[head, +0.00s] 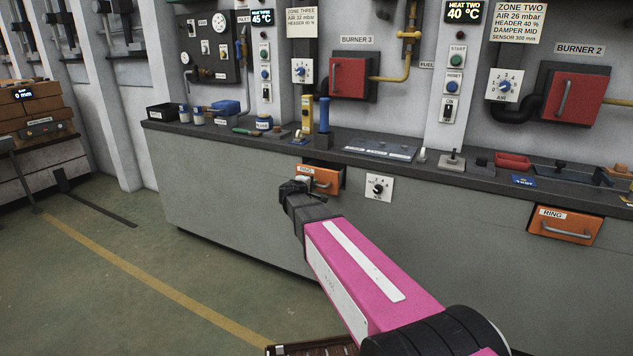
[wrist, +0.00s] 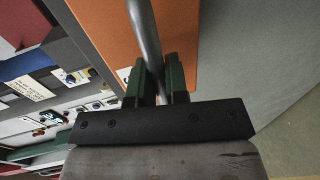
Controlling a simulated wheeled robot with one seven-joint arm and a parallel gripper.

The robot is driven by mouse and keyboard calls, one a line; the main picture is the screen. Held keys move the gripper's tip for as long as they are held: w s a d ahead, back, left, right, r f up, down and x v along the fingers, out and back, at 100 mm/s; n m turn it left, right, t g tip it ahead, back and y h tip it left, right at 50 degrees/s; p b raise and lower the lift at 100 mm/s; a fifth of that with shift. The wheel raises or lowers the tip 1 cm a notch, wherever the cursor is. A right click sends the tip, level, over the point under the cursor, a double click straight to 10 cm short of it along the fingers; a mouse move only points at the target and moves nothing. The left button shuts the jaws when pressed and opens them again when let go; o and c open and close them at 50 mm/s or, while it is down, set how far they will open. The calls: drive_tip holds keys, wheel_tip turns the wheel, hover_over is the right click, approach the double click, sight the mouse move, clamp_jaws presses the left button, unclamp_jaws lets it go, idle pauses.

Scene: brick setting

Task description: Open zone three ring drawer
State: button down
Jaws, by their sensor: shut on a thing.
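The zone three ring drawer (head: 327,182) is an orange front below the counter, under the ZONE THREE panel. It stands out a little from the grey cabinet face, with a dark gap at its right side. My gripper (head: 296,186) is at the left part of the drawer front and hides some of it. In the wrist view my gripper (wrist: 160,88) has its two dark green fingers shut on the drawer's metal bar handle (wrist: 143,35). The orange drawer front (wrist: 180,45) lies just behind the bar. A second orange drawer marked RING (head: 565,226) is at the right, closed.
The dark counter top (head: 430,162) above holds jars, tools, a red tray (head: 513,161) and other small items. A knob plate (head: 378,188) sits right of the drawer. The floor (head: 150,270) in front is mostly clear.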

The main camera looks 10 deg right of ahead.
drive_tip(key=f+v, duration=0.2)
drive_tip(key=v, duration=1.1)
drive_tip(key=shift+s+a+f, duration=0.25)
drive_tip(key=shift+s+a, duration=0.05)
drive_tip(key=shift+a, duration=0.05)
drive_tip(key=c, duration=1.2)
unclamp_jaws()
drive_tip(key=shift+o, duration=0.2)
drive_tip(key=v, duration=1)
drive_tip(key=shift+s+a, duration=0.2)
drive_tip(key=shift+s, duration=0.15)
drive_tip(key=shift+d, duration=0.1)
